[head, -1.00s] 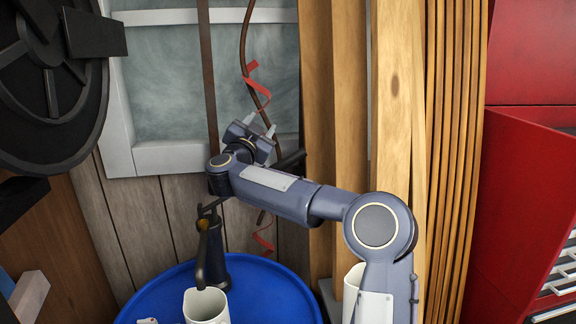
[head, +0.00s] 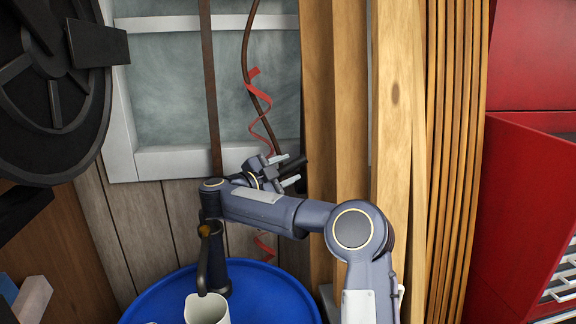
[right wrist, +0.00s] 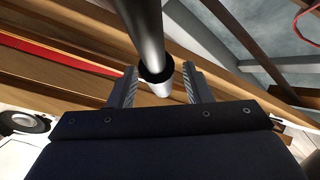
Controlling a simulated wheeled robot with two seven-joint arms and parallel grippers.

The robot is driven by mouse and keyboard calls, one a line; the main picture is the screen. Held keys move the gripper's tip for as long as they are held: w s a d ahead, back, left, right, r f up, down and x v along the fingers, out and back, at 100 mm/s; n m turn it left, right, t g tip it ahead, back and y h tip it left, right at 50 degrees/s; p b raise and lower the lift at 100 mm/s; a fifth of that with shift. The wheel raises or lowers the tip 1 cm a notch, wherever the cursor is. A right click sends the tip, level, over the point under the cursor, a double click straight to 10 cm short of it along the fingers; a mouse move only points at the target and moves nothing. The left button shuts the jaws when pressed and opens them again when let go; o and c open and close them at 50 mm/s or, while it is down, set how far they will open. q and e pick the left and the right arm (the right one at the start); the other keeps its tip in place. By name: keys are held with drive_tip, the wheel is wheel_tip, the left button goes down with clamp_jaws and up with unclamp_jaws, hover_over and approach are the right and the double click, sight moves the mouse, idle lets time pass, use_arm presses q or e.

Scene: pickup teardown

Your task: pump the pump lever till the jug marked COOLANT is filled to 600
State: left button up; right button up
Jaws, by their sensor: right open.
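A dark hand pump (head: 214,262) stands on a blue drum, with its spout pointing down over a white jug (head: 206,309) at the bottom edge of the head view. The jug's marking and fill level cannot be read. The dark lever end (head: 296,164) shows by the fingers of my right gripper (head: 288,169). In the right wrist view, a grey rod with a black collar (right wrist: 147,37) runs between the open fingers of the right gripper (right wrist: 159,90), with no clear grip on it. My arm hides much of the lever. My left gripper is out of view.
The blue drum top (head: 265,300) fills the bottom centre. Wooden planks (head: 395,130) stand just right of the gripper. A red tool cabinet (head: 525,200) is at right, and a large black wheel (head: 50,80) at upper left. A red curled strip (head: 262,112) hangs behind.

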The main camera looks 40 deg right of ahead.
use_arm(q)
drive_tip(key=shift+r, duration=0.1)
use_arm(e)
drive_tip(key=shift+d, duration=0.5)
drive_tip(key=shift+c, duration=0.5)
